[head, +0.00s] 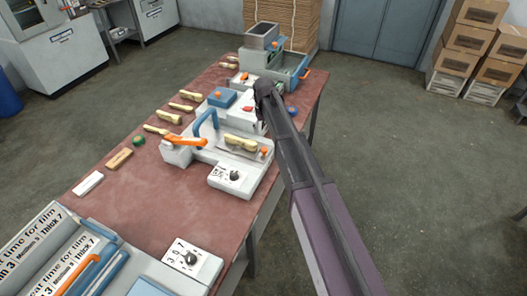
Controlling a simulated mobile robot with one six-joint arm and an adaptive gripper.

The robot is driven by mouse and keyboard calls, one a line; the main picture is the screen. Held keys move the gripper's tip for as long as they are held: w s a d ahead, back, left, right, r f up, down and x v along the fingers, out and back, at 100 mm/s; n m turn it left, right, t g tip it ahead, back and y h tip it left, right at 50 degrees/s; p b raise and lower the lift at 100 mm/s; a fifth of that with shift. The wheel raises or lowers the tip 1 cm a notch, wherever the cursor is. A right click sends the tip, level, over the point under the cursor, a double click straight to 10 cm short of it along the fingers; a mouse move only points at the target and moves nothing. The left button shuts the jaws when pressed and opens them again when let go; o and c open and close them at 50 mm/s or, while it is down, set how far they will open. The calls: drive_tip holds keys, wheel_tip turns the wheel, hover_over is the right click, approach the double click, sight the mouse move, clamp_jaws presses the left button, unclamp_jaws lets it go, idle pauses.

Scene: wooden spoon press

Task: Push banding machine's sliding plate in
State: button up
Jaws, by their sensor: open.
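My gripper (264,108) is dark and small in the head view, at the far end of my arm. It is open, and I see nothing held in it. It appears in front of the far part of the red-topped table, between two machines. The grey-blue machine at the back (288,68) has a box-like top and an orange-tipped lever. The pale machine in the middle (205,148) has a blue handle, an orange lever and a wooden spoon on it. No label tells which is the banding machine, and I cannot make out its sliding plate. My arm hides part of that area.
The red table (130,195) bears several wooden spoons along its left side, a white block (88,184) and a green round thing (138,140). A film sealer (75,260) stands at the near left. Cardboard boxes (465,52) stand at the back right. The right floor is clear.

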sight(264, 149)
drive_tip(key=shift+f+b, duration=5)
drive_tip(key=shift+f, duration=0.3)
clamp_jaws()
